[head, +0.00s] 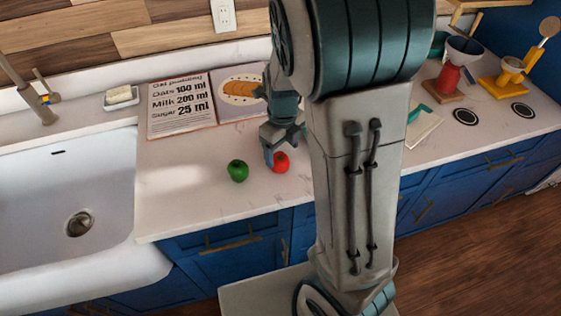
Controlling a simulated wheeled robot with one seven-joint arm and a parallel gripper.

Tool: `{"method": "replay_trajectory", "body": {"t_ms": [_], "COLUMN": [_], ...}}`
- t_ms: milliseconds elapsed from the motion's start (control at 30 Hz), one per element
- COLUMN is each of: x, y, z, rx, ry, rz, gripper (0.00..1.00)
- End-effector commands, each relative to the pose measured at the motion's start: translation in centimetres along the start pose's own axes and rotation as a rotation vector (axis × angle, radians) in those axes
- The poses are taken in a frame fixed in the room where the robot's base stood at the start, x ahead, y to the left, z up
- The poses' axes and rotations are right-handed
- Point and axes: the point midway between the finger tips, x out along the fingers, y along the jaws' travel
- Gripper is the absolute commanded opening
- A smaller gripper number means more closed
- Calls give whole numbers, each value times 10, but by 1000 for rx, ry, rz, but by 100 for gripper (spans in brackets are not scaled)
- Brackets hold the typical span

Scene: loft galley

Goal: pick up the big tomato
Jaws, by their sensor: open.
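A red round tomato (281,163) sits on the white counter near its front edge, partly hidden by my gripper. A green round fruit or vegetable (237,171), perhaps a green tomato, sits just left of it and looks about the same size. My gripper (280,148) is open, pointing down just above and behind the red tomato. One finger overlaps the red tomato's left edge in the picture; I cannot tell if it touches. My arm hides the counter to the right.
A white sink (105,150) with a tap (38,97) lies to the left. An open recipe book (181,106) lies behind the tomato. A soap dish (121,97) stands by the sink. At the right are a red stand (447,78) and a yellow stand (508,78). Counter left of the green item is clear.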

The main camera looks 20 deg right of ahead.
Motion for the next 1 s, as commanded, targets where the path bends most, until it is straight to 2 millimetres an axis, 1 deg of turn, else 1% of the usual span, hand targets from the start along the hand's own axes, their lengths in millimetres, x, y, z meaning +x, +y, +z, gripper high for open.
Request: {"method": "replay_trajectory", "body": {"t_ms": [167, 367, 400, 500, 600, 767, 800, 867, 900, 967, 1000], "x": [11, 36, 43, 52, 55, 55, 55, 55, 55, 55, 55], "y": [0, 1, 1, 1, 1, 1, 1, 1, 1, 1, 1], "z": [2, 8, 8, 8, 8, 9, 9, 9, 9, 9, 9], "rx": [-1, 0, 1, -1, -1, -1, -2, -2, -2, -2, -2], "ry": [3, 4, 4, 2, 1, 0, 0, 0, 0, 0, 0], "rz": [0, 1, 1, 0, 1, 0, 0, 0, 0, 0, 0], "gripper": [73, 73, 73, 73, 73, 73, 71, 54, 43, 26, 24]}}
